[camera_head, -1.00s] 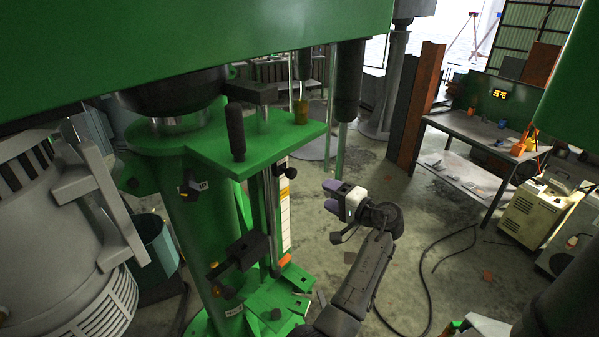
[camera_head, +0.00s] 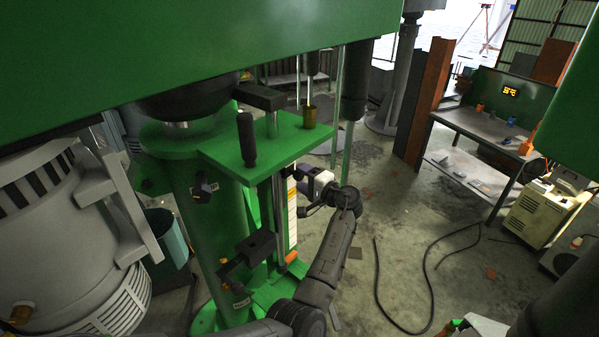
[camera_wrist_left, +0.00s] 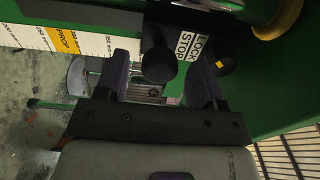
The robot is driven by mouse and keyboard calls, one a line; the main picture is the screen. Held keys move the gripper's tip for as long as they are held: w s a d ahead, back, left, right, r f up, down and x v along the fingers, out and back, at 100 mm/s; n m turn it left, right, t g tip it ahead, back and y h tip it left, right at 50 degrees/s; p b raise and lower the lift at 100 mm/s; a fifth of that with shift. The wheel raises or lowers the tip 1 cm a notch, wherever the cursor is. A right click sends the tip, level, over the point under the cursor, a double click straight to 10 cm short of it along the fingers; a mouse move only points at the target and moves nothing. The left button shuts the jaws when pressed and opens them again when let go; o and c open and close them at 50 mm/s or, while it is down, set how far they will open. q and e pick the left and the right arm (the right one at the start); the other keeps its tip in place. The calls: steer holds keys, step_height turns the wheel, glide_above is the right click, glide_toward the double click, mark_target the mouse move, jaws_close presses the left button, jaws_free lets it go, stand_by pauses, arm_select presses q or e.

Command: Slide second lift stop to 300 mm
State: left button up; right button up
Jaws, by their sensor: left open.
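My left gripper (camera_head: 303,176) is beside the green column, at the upper part of the white scale strip (camera_head: 292,222). In the left wrist view its two fingers (camera_wrist_left: 160,60) are open, with the round black knob (camera_wrist_left: 158,63) of a stop between them; contact is not clear. A "LOCK STOP" label (camera_wrist_left: 188,46) sits right of the knob. The scale (camera_wrist_left: 60,38) shows left of it, with mm marks and a yellow band; the stop's exact reading is unclear. Another black stop block (camera_head: 247,250) sits lower on the column. My right gripper is not seen.
A green plate (camera_head: 265,145) with a black handle (camera_head: 246,140) and a brass fitting (camera_head: 310,117) overhangs the gripper. A grey motor housing (camera_head: 70,230) stands left. A cable (camera_head: 425,280) lies on the floor at right; a workbench (camera_head: 480,130) stands behind.

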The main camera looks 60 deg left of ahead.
arm_select(q)
steer(key=shift+x, duration=0.85)
jaws_close()
steer(key=shift+f, duration=0.1)
